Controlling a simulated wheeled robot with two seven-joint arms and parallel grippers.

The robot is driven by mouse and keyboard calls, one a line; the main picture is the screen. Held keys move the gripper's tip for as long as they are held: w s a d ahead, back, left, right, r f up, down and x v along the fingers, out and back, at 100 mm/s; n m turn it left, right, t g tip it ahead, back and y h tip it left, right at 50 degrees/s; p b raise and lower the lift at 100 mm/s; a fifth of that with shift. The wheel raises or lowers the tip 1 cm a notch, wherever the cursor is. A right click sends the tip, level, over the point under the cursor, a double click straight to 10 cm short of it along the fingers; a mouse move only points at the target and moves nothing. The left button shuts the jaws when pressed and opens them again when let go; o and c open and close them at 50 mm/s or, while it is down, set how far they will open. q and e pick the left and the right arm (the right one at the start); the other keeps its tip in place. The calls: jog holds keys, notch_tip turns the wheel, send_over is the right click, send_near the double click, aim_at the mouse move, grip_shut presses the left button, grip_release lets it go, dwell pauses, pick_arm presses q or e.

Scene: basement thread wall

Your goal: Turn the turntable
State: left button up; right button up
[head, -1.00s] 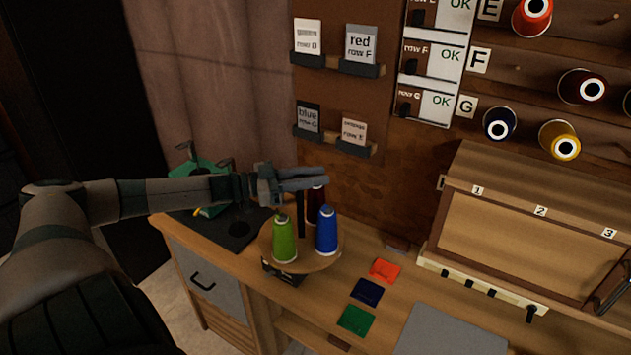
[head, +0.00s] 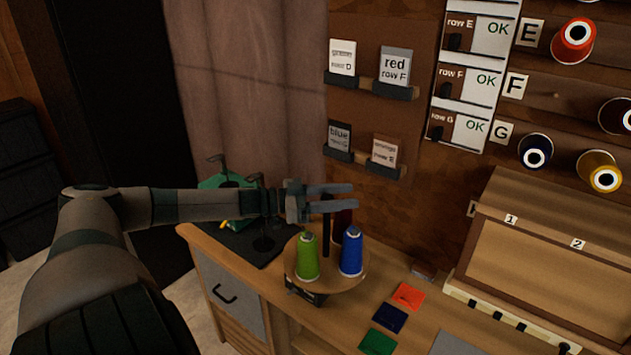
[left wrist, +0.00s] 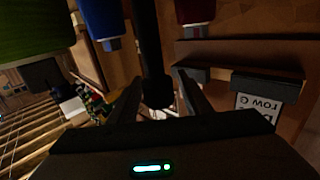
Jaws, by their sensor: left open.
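The turntable (head: 327,281) is a round wooden disc on the bench. A green spool (head: 307,258), a blue spool (head: 351,252) and a dark red spool (head: 342,219) stand on it. A black upright post (head: 326,238) rises from its middle. My left gripper (head: 355,196) is open above the disc, at the top of the post. In the left wrist view the post (left wrist: 151,50) shows between the two open fingers (left wrist: 158,92); I cannot tell whether they touch it. The green spool (left wrist: 35,25) and blue spool (left wrist: 103,20) hang nearby there. My right gripper is not in view.
Orange (head: 408,296), navy (head: 390,318) and green (head: 378,342) squares lie on the bench right of the turntable. A dark mat with a green device (head: 225,180) is behind my left forearm. Card holders (head: 382,92) and spool racks are on the wall.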

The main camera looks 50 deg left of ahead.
pick_arm(q)
jog(key=shift+s+a, duration=0.1)
jog(key=shift+v, duration=1.2)
jog(key=p+v, duration=0.2)
jog(key=v, duration=0.3)
jog(key=p, duration=0.5)
send_near(323, 197)
jog(key=v, duration=0.2)
jog(key=shift+s+a, duration=0.1)
jog(key=shift+a, duration=0.05)
